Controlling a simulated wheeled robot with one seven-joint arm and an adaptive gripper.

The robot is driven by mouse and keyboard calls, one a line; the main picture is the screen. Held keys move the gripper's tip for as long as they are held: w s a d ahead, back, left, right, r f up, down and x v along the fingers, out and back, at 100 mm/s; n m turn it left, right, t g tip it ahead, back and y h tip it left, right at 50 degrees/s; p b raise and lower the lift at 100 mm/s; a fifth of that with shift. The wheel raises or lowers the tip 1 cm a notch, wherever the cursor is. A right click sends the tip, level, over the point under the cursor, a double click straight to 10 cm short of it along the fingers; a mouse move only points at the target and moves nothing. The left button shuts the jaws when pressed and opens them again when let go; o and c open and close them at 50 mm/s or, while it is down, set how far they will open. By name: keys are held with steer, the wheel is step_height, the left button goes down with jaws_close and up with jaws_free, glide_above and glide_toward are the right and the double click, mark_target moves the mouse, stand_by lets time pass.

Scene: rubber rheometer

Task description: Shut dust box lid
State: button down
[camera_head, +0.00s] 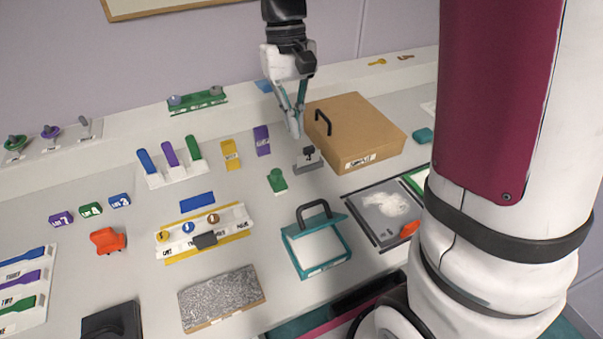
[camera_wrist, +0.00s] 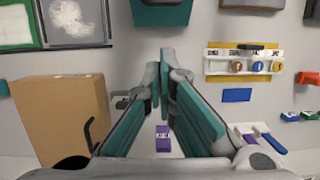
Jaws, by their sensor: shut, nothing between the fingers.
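A small teal box (camera_head: 318,249) with a black arched handle stands at the front middle of the bench. Its pale inside shows, and a teal piece with the handle is at its back edge; its label is too small to read. Part of it shows at the top of the wrist view (camera_wrist: 162,12). A brown box (camera_head: 358,130) with a black handle and a label stands at the back, its top closed. I cannot tell for certain which is the dust box. My gripper (camera_head: 297,132) is shut and empty, pointing down left of the brown box; its teal fingers (camera_wrist: 166,72) meet in the wrist view.
A grey stand (camera_head: 309,160) with a black knob is just below my gripper. A green stamp-like piece (camera_head: 277,181) is near. A tray with white powder (camera_head: 385,212) lies right of the teal box. A speckled slab (camera_head: 222,298) lies front left. Bare bench lies between.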

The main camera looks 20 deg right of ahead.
steer(key=s+p+x, duration=0.1)
steer(key=s+x, duration=0.1)
steer(key=x, duration=1)
steer(key=shift+s+r, duration=0.25)
steer(key=shift+s, duration=0.15)
